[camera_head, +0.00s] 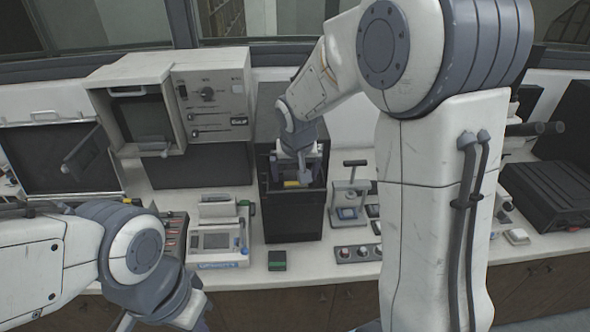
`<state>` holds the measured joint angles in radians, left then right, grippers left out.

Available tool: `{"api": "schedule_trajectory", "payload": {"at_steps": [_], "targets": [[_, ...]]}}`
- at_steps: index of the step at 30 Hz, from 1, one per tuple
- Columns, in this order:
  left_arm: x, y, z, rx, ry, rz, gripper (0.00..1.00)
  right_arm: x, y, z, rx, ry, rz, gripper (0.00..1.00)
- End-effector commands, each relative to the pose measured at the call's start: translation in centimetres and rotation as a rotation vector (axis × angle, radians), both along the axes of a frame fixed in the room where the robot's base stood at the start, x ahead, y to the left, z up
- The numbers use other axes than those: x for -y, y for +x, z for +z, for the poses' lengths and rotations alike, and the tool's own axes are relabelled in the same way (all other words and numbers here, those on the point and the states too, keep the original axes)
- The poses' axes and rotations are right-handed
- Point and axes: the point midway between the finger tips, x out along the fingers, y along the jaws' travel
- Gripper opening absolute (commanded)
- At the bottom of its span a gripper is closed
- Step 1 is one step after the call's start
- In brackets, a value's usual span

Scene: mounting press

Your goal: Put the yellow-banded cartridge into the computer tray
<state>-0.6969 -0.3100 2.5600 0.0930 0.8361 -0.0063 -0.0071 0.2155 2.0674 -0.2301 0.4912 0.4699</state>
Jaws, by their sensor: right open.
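My right gripper (298,176) is open and points down into the open top of a tall black box (293,220) in the middle of the counter. A small yellow patch (291,184) shows between or just below its fingers, inside the box opening. It looks like the band of the yellow-banded cartridge, but the rest is hidden by the gripper and the box wall. I cannot tell whether the fingers touch it. I cannot make out for sure which part is the computer tray. My left arm comes in at the lower left; its fingertips are below the frame.
A small dark block with a green top (277,261) lies on the counter before the box. A grey device with a screen (217,242) stands to its left, a small press stand (349,192) and knob panel (358,253) to its right. A beige cabinet (212,97) stands behind.

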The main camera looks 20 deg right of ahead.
Motion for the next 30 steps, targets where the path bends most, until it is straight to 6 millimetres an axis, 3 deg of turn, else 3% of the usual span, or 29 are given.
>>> {"api": "schedule_trajectory", "payload": {"at_steps": [5,12,21,30], "targets": [[0.0,0.0,1.5,0.0,0.0,-0.002,0.0,0.0,0.0,1.6,0.0,0.0,0.0,1.0],[0.0,0.0,-0.3,0.0,0.0,0.0,0.0,-0.6,-1.7,5.9,0.01,-0.001,0.001,1.0],[0.0,0.0,-1.3,0.0,0.0,0.002,0.0,-1.2,-3.9,11.0,0.004,-0.001,0.001,1.0],[0.0,0.0,-1.4,0.0,0.0,0.002,0.0,-1.8,-4.7,12.1,-0.007,0.002,0.016,1.0]]}}
